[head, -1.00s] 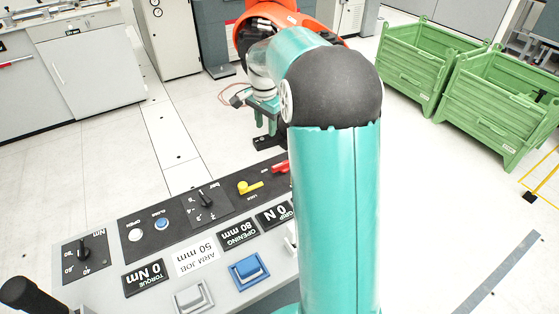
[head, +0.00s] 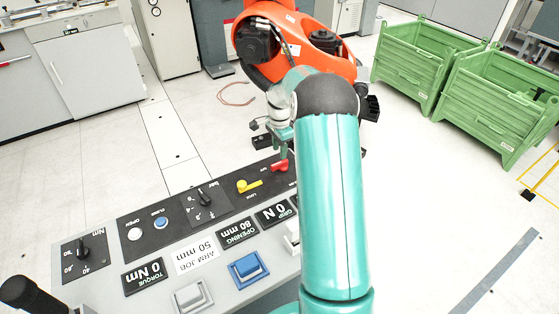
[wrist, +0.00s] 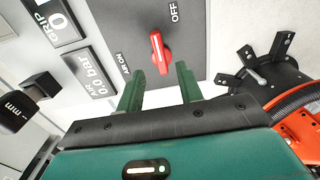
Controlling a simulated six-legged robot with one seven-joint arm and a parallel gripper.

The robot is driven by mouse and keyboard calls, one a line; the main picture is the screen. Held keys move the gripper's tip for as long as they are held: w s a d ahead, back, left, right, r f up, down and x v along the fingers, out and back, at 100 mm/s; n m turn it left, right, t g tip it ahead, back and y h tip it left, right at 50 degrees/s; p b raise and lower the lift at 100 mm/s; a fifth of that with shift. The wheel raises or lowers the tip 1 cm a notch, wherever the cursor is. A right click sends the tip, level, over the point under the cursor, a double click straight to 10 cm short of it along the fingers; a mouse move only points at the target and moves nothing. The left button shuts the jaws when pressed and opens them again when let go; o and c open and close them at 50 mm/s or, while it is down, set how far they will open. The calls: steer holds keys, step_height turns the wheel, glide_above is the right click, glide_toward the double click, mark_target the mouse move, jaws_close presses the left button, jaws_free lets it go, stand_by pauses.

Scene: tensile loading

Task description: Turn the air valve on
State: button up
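The air valve is a red handle (wrist: 160,52) on a dark panel, with an "AIR ON" label to its left and an "OFF" label above right in the wrist view. In the head view the red handle (head: 280,166) is at the far right end of the console. My gripper (wrist: 158,82) is open, its two green fingers spread on either side of the handle's lower end and apart from it. In the head view my gripper (head: 284,146) is just above the handle. An air display (wrist: 97,71) reads 0.0 bar.
A yellow lever (head: 249,186) sits left of the red handle. The console (head: 215,265) also has a black knob (head: 205,197), several buttons and displays. An orange robot arm (head: 290,45) stands behind the console. Green crates (head: 425,65) stand on the floor at the right.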

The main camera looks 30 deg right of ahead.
mark_target(280, 163)
step_height(280, 163, down, 6)
steer(key=shift+f, duration=0.1)
jaws_close()
